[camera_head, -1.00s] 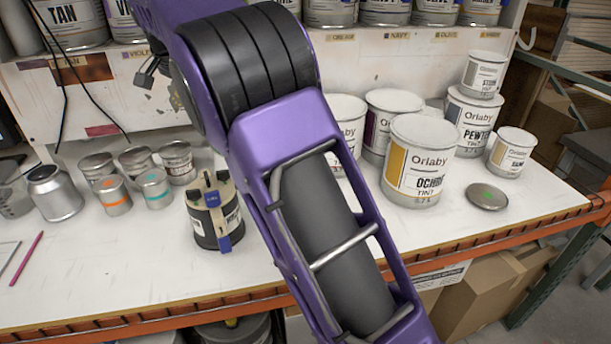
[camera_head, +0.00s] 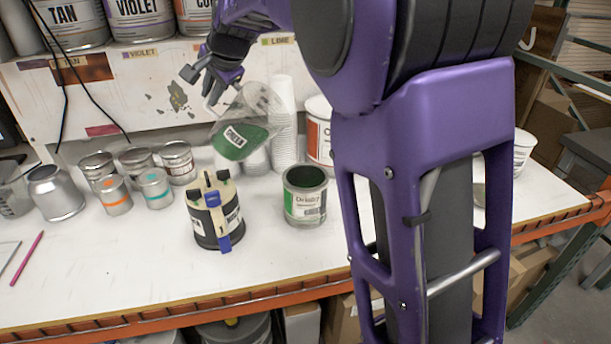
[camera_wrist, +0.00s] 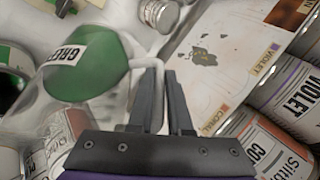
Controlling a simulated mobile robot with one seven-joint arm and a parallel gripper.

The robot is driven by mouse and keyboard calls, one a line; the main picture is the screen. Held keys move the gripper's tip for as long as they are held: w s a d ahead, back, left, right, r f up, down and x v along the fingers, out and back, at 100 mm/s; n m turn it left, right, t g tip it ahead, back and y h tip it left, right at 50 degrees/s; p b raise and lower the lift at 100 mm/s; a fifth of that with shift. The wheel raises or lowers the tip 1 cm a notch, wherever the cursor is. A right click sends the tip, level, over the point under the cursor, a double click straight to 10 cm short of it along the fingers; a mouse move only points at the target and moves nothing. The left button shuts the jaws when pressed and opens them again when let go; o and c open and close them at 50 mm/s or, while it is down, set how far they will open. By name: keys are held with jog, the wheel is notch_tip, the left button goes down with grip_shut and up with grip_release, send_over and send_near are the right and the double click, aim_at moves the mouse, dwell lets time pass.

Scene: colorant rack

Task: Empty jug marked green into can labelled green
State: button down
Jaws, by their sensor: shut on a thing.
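A clear jug (camera_head: 262,103) with a white GREEN label holds green liquid. It is tilted, its mouth toward the upper right and the liquid gathered low. My gripper (camera_head: 212,88) is shut on the jug's handle, on its left side. The wrist view shows the jug (camera_wrist: 88,62) left of my gripper's fingers (camera_wrist: 160,88). The open can with a green label (camera_head: 304,203) stands upright on the bench, below and right of the jug, with dark green inside. The can's rim (camera_wrist: 14,60) shows at the wrist view's left edge. I see no stream between them.
Stacked clear cups (camera_head: 284,125) and an orange-labelled can (camera_head: 319,135) stand behind. Small tins (camera_head: 155,188) are at left. The front bench is mostly clear.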

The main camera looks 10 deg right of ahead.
aim_at(239, 117)
jog(key=shift+s+d+r+t+y, duration=0.25)
jog(key=shift+d+t+y, duration=0.15)
jog(key=shift+d, duration=0.05)
jog(key=shift+s+d+f+m+t+y, duration=0.2)
jog(key=shift+d+f+t+y, duration=0.1)
jog(key=shift+d+y, duration=0.15)
jog(key=shift+s+d+f+m+t+y, duration=0.15)
jog(key=shift+s+d+m+t+y, duration=0.05)
jog(key=shift+d+t+y, duration=0.2)
dwell(1.9)
jog(key=shift+s+d+f+y+b, duration=0.15)
jog(key=shift+d+f+y+b, duration=0.15)
jog(key=shift+b, duration=0.9)
jog(key=shift+s+d+r+m+t+y+b, duration=0.2)
jog(key=shift+s+d+m+t+y+b, duration=0.3)
jog(key=shift+b, duration=1.65)
dwell(1.4)
